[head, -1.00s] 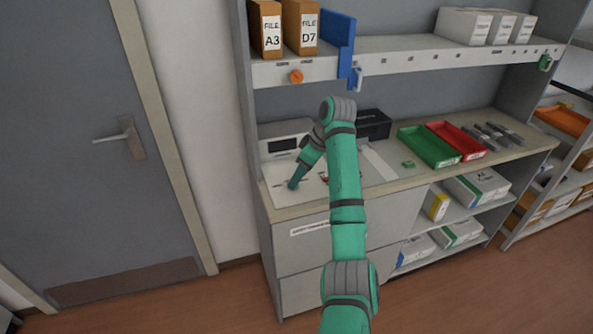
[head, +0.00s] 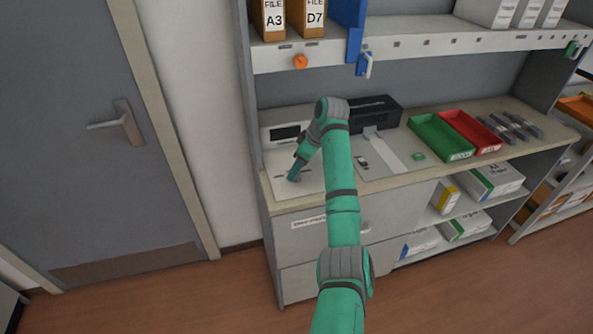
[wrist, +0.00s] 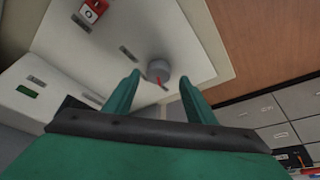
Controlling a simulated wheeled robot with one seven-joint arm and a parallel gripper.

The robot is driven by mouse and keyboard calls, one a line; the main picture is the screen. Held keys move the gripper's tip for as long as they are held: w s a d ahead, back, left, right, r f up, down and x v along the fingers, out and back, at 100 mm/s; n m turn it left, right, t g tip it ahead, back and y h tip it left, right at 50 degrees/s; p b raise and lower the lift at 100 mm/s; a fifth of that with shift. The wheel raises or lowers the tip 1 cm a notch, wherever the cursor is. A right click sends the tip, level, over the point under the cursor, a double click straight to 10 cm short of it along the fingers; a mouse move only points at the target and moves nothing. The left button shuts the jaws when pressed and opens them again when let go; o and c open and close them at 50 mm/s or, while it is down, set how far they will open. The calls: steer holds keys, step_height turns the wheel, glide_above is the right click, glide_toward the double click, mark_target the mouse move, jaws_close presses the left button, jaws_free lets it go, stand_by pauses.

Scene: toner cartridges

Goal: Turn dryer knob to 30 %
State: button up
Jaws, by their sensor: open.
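A grey round knob (wrist: 158,70) with a red pointer mark stands on a white panel (wrist: 185,40) in the wrist view. My gripper (wrist: 159,80) is open, with one green finger on each side of the knob in the picture. I cannot tell whether the fingers touch it or how far it is from them. In the head view my gripper (head: 293,178) points down at the white panel (head: 315,182) in front of a white unit with a dark display (head: 286,133). The knob is hidden there behind my gripper. I cannot read any scale around the knob.
A red switch (wrist: 92,10) and a green-lit part (wrist: 30,90) sit near the knob. A black device (head: 378,112), a green tray (head: 440,137) and a red tray (head: 470,131) stand to the right. A shelf edge with an orange knob (head: 300,62) hangs above.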

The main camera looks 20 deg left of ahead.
steer(key=shift+x, duration=1)
steer(key=shift+w, duration=0.15)
steer(key=c, duration=1)
